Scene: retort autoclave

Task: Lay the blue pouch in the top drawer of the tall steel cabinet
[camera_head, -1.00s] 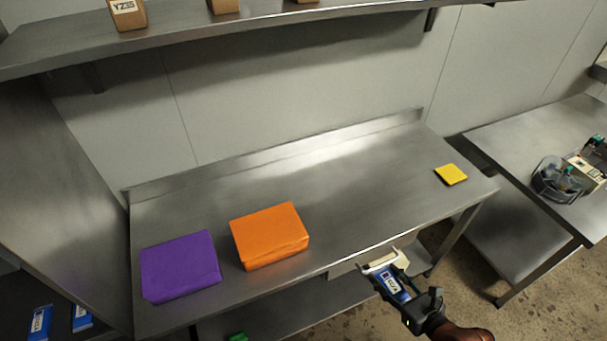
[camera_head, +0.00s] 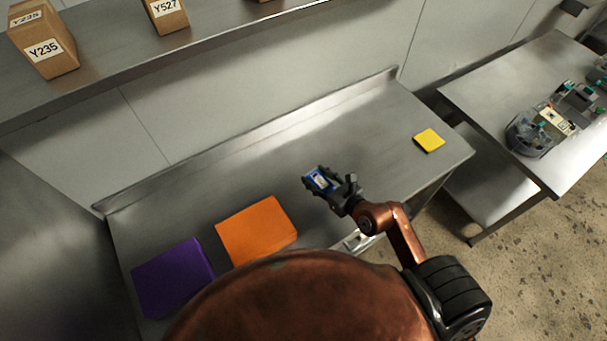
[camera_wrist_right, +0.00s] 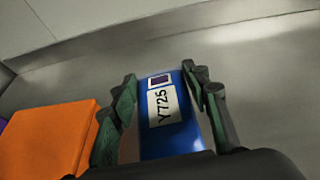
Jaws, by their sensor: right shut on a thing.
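The blue pouch (camera_head: 321,181) carries a white label, which reads Y725 in the right wrist view (camera_wrist_right: 175,133). My right gripper (camera_head: 317,183) is shut on it and holds it above the middle of the steel table (camera_head: 300,155). In the right wrist view the green-padded fingers (camera_wrist_right: 160,88) stand on both sides of the pouch. A tall steel side panel (camera_head: 55,245) stands at the far left; I cannot tell whether it belongs to the tall cabinet. No top drawer of a tall cabinet is clearly visible. My left gripper is not in view.
A purple block (camera_head: 172,278) and an orange block (camera_head: 256,230) lie on the table's left part, a yellow pad (camera_head: 429,140) on its right. A shelf (camera_head: 110,88) with cartons (camera_head: 45,48) runs above. A second table (camera_head: 500,90) stands right.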

